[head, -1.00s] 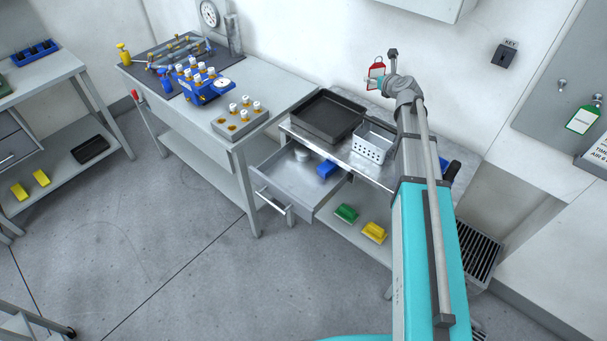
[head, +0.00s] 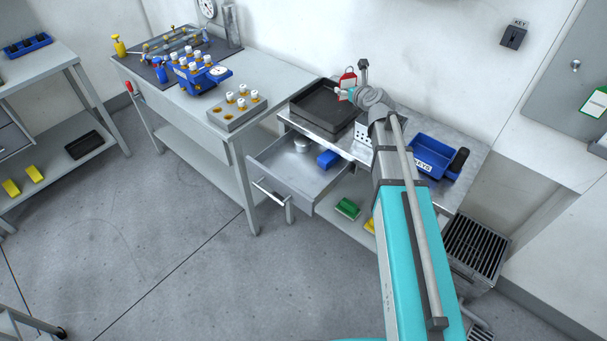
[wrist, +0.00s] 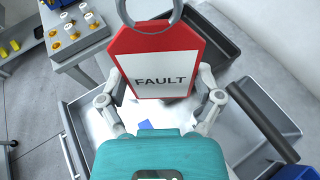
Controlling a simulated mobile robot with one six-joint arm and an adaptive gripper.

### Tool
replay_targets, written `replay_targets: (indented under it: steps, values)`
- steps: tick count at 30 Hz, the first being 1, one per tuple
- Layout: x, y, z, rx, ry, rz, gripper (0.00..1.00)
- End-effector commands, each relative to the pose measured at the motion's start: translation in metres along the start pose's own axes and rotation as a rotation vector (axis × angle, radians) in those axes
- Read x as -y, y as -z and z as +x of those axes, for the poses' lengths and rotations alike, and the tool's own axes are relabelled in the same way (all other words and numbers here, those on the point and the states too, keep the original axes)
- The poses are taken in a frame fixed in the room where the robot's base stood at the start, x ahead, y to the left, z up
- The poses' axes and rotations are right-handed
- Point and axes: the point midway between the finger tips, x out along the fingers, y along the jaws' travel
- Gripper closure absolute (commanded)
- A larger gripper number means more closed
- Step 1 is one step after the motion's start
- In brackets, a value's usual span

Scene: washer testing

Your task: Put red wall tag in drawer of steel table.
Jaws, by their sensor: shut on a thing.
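The red wall tag (wrist: 157,50), a red-edged white plate with "FAULT" on it and a ring on top, is held in my gripper (wrist: 160,92). The two fingers are shut on its sides in the wrist view. In the head view the red tag (head: 348,80) is small and upright above the black tray, partly behind my gripper (head: 347,92). The steel table (head: 335,130) has its drawer (head: 287,184) pulled out. A round metal piece (head: 302,145) and a blue block (head: 327,158) lie inside the drawer, below and left of the tag.
A black tray (head: 322,130), a white perforated box (head: 366,140) and a blue KEYS bin (head: 438,152) stand on the steel table. Green (head: 347,208) and yellow blocks lie on its lower shelf. The front part of the drawer floor is clear.

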Motion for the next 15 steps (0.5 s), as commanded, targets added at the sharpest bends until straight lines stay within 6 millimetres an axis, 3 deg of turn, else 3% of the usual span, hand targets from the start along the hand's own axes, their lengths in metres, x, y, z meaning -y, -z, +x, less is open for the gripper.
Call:
replay_targets:
  steps: [1,15]
  values:
    - [-0.014,0.019,0.001,0.001,-0.010,0.000,0.74]
    - [-0.116,0.105,-0.005,0.017,-0.083,0.011,0.74]
